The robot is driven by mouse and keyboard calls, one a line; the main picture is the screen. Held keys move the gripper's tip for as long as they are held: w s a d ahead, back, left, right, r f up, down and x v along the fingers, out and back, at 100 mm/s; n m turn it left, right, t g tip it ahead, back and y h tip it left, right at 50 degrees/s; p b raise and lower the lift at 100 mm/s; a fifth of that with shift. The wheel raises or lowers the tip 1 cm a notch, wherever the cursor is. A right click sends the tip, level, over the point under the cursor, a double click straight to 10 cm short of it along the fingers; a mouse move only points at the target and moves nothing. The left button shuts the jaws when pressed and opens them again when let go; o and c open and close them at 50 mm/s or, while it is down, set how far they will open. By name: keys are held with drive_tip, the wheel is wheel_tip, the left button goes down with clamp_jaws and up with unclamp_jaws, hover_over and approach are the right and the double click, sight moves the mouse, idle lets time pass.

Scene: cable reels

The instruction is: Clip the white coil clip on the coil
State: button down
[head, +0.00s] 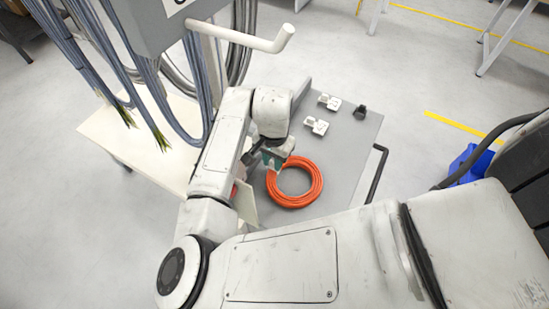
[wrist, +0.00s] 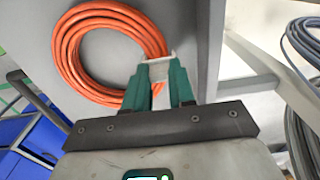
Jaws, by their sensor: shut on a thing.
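The orange cable coil (head: 297,201) lies flat on a grey cart top (head: 345,150); it fills the upper left of the wrist view (wrist: 70,62). My gripper (head: 274,160) is at the coil's upper left edge in the head view. In the wrist view its green fingers (wrist: 160,74) are shut on a white clip (wrist: 158,65). The clip is at the coil's right edge there and overlaps it in the picture. I cannot tell whether it is around the cable. My fingers hide part of the clip and the coil's edge.
Two white pieces (head: 329,101) (head: 316,126) and a small dark object (head: 360,112) lie on the cart's far part. The cart has a black handle (head: 377,172) on its right. Grey cables (head: 185,85) hang at the left over a pale table (head: 135,137).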

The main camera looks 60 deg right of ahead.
drive_tip(key=shift+s+f, duration=0.25)
drive_tip(key=shift+f, duration=0.3)
drive_tip(key=shift+s+f, duration=0.25)
drive_tip(key=shift+f, duration=0.3)
drive_tip(key=c, duration=0.9)
unclamp_jaws()
drive_tip(key=shift+o, duration=1.8)
drive_tip(key=r+p, duration=0.2)
drive_tip(key=r, duration=0.1)
drive_tip(key=shift+w+a+p, duration=0.15)
drive_tip(key=shift+a+p, duration=0.15)
drive_tip(key=shift+w+d+r+p, duration=0.1)
drive_tip(key=shift+d+r+p, duration=0.05)
drive_tip(key=shift+r+p, duration=0.95)
drive_tip(key=shift+d+r+p, duration=0.1)
drive_tip(key=shift+r+p, duration=0.75)
drive_tip(key=shift+r, duration=0.45)
